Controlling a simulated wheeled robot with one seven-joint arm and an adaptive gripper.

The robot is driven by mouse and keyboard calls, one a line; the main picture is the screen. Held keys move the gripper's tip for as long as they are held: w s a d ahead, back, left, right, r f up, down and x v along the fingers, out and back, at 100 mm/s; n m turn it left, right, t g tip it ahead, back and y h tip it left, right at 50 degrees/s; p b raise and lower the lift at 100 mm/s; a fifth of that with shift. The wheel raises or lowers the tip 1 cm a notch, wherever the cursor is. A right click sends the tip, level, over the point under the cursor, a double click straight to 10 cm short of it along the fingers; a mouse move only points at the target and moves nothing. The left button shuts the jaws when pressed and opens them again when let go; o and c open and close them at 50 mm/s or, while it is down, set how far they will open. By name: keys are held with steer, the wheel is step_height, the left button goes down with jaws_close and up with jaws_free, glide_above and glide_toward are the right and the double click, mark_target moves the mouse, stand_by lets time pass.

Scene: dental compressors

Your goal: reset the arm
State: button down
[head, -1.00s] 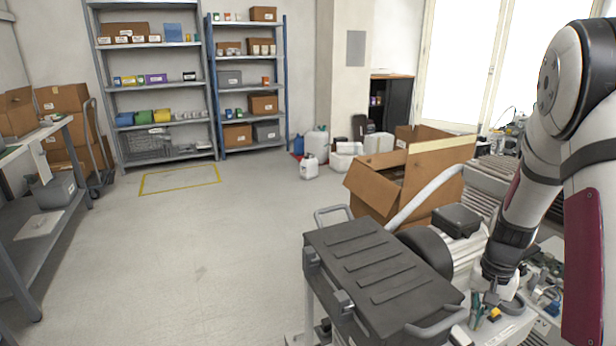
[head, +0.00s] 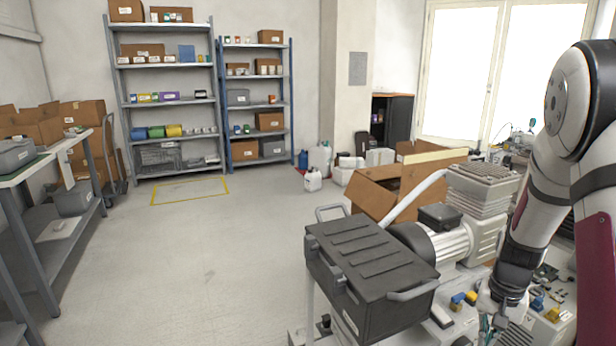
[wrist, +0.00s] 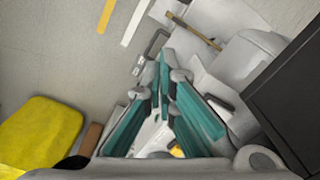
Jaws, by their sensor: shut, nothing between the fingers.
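My arm hangs down at the right of the head view, with my gripper (head: 487,334) low at the picture's bottom edge, beside the workbench clutter. Its tips are partly cut off there. In the wrist view the teal fingers (wrist: 160,82) come together at their tips and hold nothing.
A black lidded case (head: 370,262) and a compressor (head: 455,242) stand left of my gripper. An open cardboard box (head: 385,190) is behind them. Shelves (head: 170,98) line the back wall. The middle floor (head: 215,260) is clear. A yellow object (wrist: 42,130) is lower left in the wrist view.

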steer(key=s+a+r+n, duration=0.2)
steer(key=s+a+r, duration=0.2)
steer(key=a+r, duration=0.35)
steer(key=s+a+r+n, duration=0.2)
steer(key=s+a+r, duration=0.3)
steer(key=r, duration=0.4)
steer(key=s+a+r+n, duration=0.2)
steer(key=s+a+r, duration=0.15)
steer(key=s, duration=0.65)
steer(key=s+a+r+n, duration=0.2)
steer(key=s+a, duration=0.3)
steer(key=s, duration=0.4)
step_height(320, 180, up, 25)
steer(key=t+p, duration=0.4)
steer(key=p, duration=1.8)
steer(key=shift+s+f+p, duration=0.2)
steer(key=shift+s+p, duration=0.1)
steer(key=shift+s, duration=0.05)
steer(key=shift+a, duration=0.1)
